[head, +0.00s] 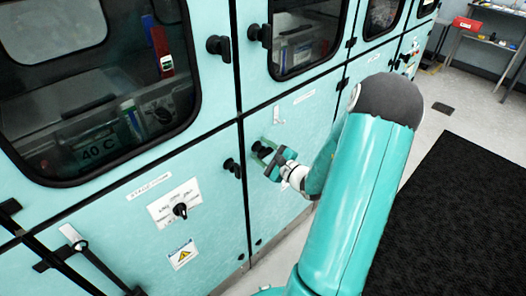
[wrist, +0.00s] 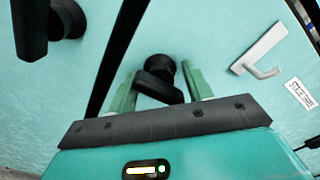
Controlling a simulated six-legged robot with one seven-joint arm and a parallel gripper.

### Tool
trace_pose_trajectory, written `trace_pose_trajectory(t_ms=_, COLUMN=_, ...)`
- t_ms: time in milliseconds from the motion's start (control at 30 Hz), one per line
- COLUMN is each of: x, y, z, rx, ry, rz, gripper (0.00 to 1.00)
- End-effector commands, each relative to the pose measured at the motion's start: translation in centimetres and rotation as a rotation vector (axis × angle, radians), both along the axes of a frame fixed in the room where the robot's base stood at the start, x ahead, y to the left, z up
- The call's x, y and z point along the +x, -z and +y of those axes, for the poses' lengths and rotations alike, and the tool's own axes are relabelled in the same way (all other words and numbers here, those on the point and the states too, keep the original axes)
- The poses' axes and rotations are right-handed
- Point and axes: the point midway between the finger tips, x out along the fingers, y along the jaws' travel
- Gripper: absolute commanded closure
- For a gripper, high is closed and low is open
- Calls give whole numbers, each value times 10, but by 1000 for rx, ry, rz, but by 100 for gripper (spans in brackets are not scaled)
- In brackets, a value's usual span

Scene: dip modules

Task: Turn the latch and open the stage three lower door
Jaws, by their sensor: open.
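The lower door (head: 290,190) is a pale teal panel, and it looks shut in the head view. Its black latch (head: 262,147) is near the door's left edge and is partly covered by my gripper (head: 271,158). In the wrist view, the latch (wrist: 158,82) is a round black knob with a short lever, tilted down to the right. My open green fingers (wrist: 161,78) are on either side of it, and I cannot tell whether they touch it. A white bracket-like handle (wrist: 262,50) and a small label (wrist: 300,92), too blurred to read surely, are to the right.
Another black latch (head: 232,167) is on the neighbouring panel to the left; it also shows in the wrist view (wrist: 60,20). Windowed upper doors (head: 300,35) are above. A black mat (head: 460,215) and open floor are to the right.

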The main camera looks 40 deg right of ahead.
Motion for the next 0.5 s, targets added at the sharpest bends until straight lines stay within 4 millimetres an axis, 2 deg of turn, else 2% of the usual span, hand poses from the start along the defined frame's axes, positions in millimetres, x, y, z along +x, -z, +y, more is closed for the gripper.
trace_pose_trajectory(t_ms=267, x=2, y=0, z=1, rx=0, ry=0, rz=0, gripper=50)
trace_pose_trajectory(t_ms=500, x=1, y=0, z=0, rx=0, ry=1, rz=-1, gripper=97)
